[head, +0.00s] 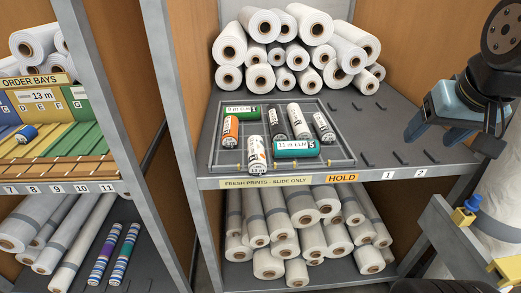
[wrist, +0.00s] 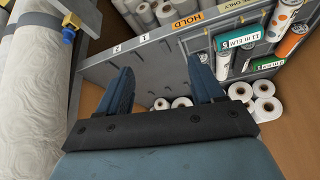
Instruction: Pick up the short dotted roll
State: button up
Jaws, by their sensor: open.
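In the wrist view a white roll with orange dots (wrist: 285,13) shows at the top right. Other short rolls lie behind and beside it, among them an orange one (head: 230,132), a dark one (head: 272,122) and two pale patterned ones whose prints are too small to tell. My gripper (head: 452,140) is open and empty, right of the tray and well apart from it. Its two fingers (wrist: 162,70) show with nothing between them.
Long white rolls are stacked behind and below. The shelf right of the tray has small dark stops and is otherwise bare. Order bays (head: 70,135) stand at left.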

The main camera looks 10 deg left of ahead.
jog(key=w+a+g, duration=0.1)
jog(key=w+a, duration=0.6)
jog(key=n, duration=0.3)
send_near(256, 149)
jog(key=shift+y, duration=0.4)
jog(key=x, duration=0.3)
jog(key=w+d+x, duration=0.1)
jog(key=x, duration=0.1)
jog(key=shift+w+f, duration=0.1)
jog(key=shift+w+a+f, duration=0.15)
jog(key=shift+f, duration=0.8)
jog(key=shift+w+a+f, duration=0.1)
jog(key=shift+w+f, duration=0.05)
jog(key=shift+f, duration=0.8)
jog(key=shift+x, duration=0.9)
jog(key=c, duration=0.9)
jog(key=shift+c, duration=0.2)
